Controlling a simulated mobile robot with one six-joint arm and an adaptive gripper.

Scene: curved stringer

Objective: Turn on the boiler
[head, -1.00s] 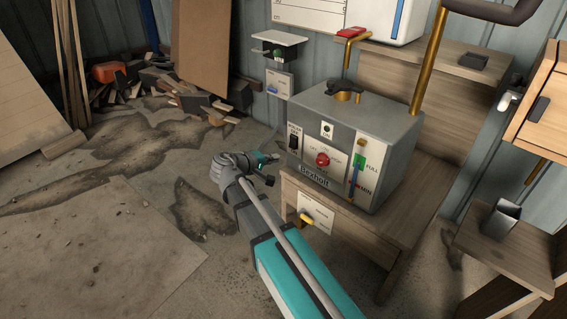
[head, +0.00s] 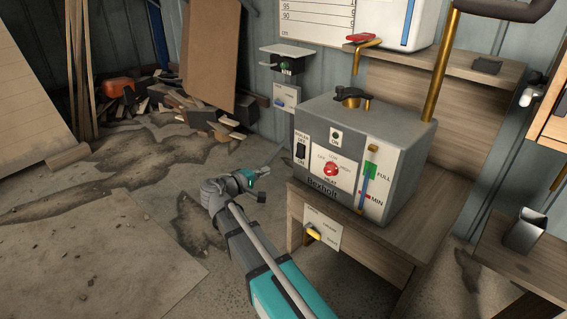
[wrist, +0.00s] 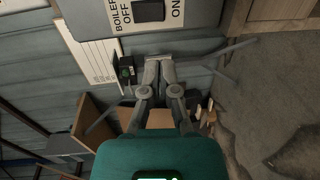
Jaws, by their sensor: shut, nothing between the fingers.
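The boiler (head: 390,140) is a grey box on a wooden stand. Its front panel carries a black rocker switch (head: 301,148) marked BOILER OFF and ON at the left, a red heat knob (head: 330,169), and a FULL/MIN gauge (head: 367,178). A small round ON indicator (head: 335,135) sits above the knob. My gripper (wrist: 158,64) is shut and empty, below the switch label in that view and apart from the switch.
A yellow-handled valve (head: 313,233) is on the stand's front. A red-handled valve (head: 361,38) stands behind the boiler. A small wall box (head: 287,66) with a green button is behind left. A wooden side table (head: 510,255) stands at right. Floor at left is open.

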